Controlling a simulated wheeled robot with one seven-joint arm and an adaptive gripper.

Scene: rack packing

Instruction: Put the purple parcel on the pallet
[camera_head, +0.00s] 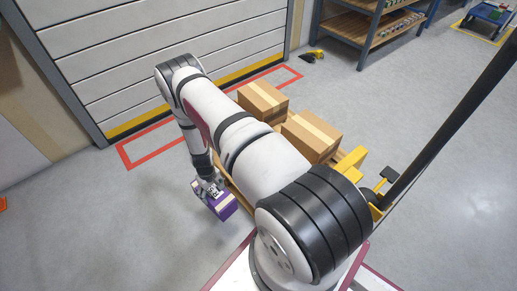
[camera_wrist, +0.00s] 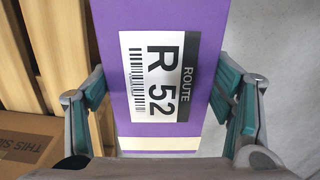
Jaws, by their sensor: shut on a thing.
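The purple parcel (camera_head: 222,205) is in my gripper, low beside the near left edge of the wooden pallet (camera_head: 240,198). In the wrist view the parcel (camera_wrist: 123,70) fills the middle, with a white label reading "ROUTE R 52" and a pale strip below it. My gripper (camera_wrist: 170,112) has a teal-padded finger on each side of the parcel and is shut on it. In the wrist view the pallet's slats (camera_wrist: 38,60) lie to the left of the parcel, and grey floor lies to the right. My arm hides much of the pallet in the head view.
Two cardboard boxes (camera_head: 262,101) (camera_head: 312,135) stand on the pallet's far part. A yellow pallet jack (camera_head: 350,163) with a dark handle is at the right. A cardboard box (camera_wrist: 25,148) shows at lower left in the wrist view. Floor left of the parcel is clear.

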